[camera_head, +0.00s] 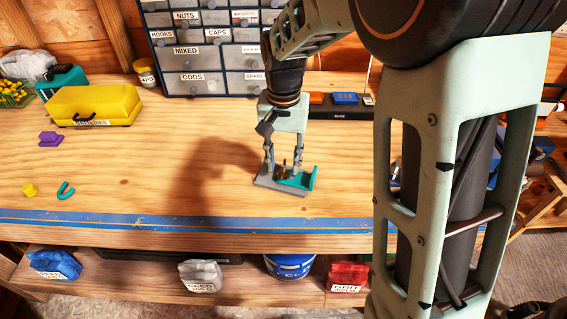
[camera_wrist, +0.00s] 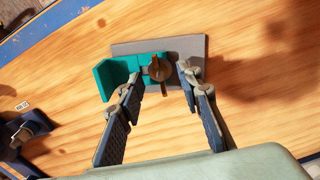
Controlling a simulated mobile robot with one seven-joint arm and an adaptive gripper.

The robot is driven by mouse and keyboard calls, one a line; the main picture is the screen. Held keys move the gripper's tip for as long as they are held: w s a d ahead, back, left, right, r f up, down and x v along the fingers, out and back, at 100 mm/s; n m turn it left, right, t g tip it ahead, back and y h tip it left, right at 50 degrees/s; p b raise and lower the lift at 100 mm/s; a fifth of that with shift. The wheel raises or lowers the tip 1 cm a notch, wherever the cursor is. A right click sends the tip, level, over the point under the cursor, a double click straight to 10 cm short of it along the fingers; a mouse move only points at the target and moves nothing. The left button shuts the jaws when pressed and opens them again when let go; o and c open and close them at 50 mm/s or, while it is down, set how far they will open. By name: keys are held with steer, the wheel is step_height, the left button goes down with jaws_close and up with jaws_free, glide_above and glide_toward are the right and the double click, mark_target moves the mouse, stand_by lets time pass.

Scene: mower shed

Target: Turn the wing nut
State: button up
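A brown wing nut (camera_wrist: 159,68) sits on a post on a grey base plate (camera_wrist: 190,45) with a teal bracket (camera_wrist: 112,74) beside it. In the wrist view its wings run roughly up and down the picture. In the head view the plate (camera_head: 264,183), the teal bracket (camera_head: 310,178) and the small nut (camera_head: 284,171) are on the workbench near its front edge. My gripper (camera_wrist: 160,77) is open, one finger on each side of the nut. It points down over the plate in the head view (camera_head: 283,160). I cannot tell whether either finger touches the nut.
The wooden bench (camera_head: 150,165) is clear around the plate. A yellow box (camera_head: 95,104), a purple piece (camera_head: 50,139) and a teal hook (camera_head: 65,190) lie to the left. A drawer cabinet (camera_head: 205,60) stands behind. Blue tape (camera_head: 150,220) runs along the front edge.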

mark_target(284, 166)
step_height(284, 166, up, 11)
stand_by(0.3)
steer(key=shift+f, duration=0.15)
step_height(284, 166, down, 12)
steer(key=shift+f+p, duration=0.1)
steer(key=shift+p, duration=0.4)
jaws_close()
stand_by(0.4)
